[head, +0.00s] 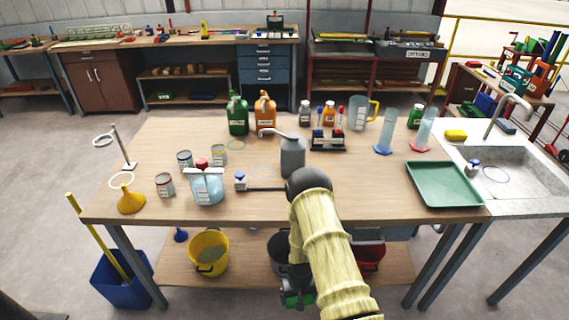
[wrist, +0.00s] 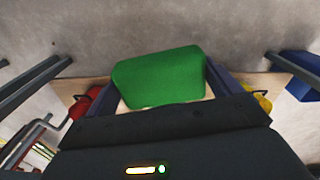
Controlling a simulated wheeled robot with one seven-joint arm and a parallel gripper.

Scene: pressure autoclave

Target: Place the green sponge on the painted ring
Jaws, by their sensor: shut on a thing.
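The green sponge (wrist: 160,78) sits between the two dark fingers of my gripper (wrist: 164,88) in the wrist view. My gripper is shut on it. In the head view my gripper (head: 297,299) hangs in front of the table's near edge, low and largely hidden by my arm, with a bit of green showing. A blue ring (head: 497,175) lies in the sink.
On the table (head: 370,190) stand a grey bottle (head: 292,158), a light-blue jug (head: 206,187), a yellow funnel (head: 131,201) and a green tray (head: 443,184). A yellow bucket (head: 208,252) and red bucket (head: 370,257) are below.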

